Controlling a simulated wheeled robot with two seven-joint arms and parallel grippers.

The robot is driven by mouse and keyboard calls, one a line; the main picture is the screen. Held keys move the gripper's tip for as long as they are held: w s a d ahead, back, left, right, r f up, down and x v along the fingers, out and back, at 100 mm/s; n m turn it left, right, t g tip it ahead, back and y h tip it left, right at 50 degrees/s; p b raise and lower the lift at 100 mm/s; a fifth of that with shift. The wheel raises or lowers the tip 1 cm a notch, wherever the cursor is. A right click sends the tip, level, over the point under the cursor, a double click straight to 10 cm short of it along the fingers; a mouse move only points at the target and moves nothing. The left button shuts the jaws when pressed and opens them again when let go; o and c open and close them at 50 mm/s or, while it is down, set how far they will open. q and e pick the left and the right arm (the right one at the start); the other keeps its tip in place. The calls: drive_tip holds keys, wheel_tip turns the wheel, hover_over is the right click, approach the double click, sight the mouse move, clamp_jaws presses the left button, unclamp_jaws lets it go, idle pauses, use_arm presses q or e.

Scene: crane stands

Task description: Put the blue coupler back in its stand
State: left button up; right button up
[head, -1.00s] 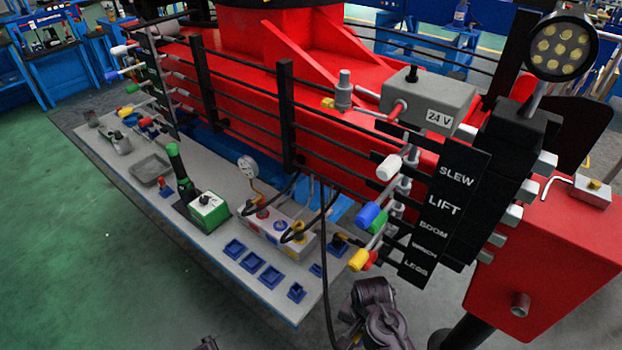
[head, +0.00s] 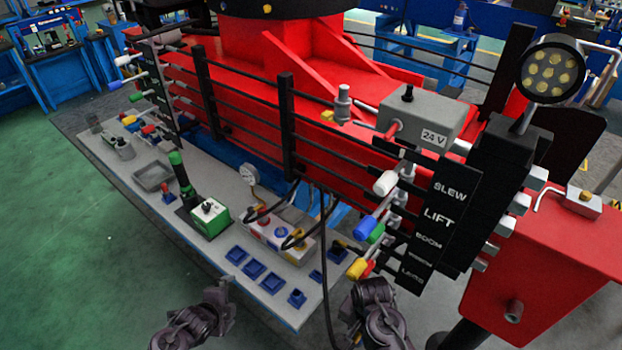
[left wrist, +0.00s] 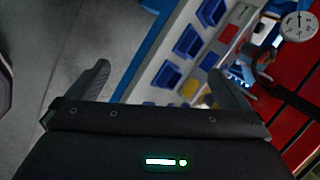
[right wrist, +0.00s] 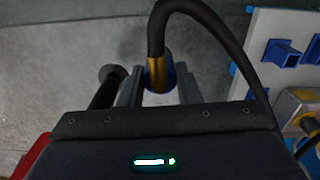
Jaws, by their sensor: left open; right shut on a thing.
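My right gripper (right wrist: 158,92) is shut on the blue coupler (right wrist: 157,74), which has a brass-coloured collar and a black hose curving up and right. Its blue part shows only partly between the fingers, over grey floor, left of the bench. In the head view the coupler and the right fingertips are hidden or out of frame. Square blue stands sit along the bench's front edge, including a blue stand (head: 297,298) near the corner; one also shows in the right wrist view (right wrist: 283,53). Which is the coupler's own I cannot tell. My left gripper (left wrist: 158,73) is open and empty.
The grey bench (head: 225,270) carries a green box (head: 209,216), a pressure gauge (head: 249,173) and a connector block (head: 279,236) with hoses. Levers (head: 366,228) and a red box (head: 545,270) stand to the right. The floor in front is clear.

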use_arm(q)
drive_tip(key=shift+m+t, duration=0.4)
drive_tip(key=shift+m, duration=0.5)
drive_tip(key=shift+w+d+r+p, duration=0.15)
drive_tip(key=shift+w+r, duration=0.15)
drive_tip(key=shift+r, duration=0.5)
drive_tip(key=shift+w+d+r+p, duration=0.1)
drive_tip(key=shift+w+d+r, duration=0.2)
drive_tip(key=shift+r, duration=0.5)
drive_tip(key=shift+w+d+r+p, duration=0.1)
drive_tip(key=shift+w+r, duration=0.25)
drive_tip(key=shift+r, duration=0.45)
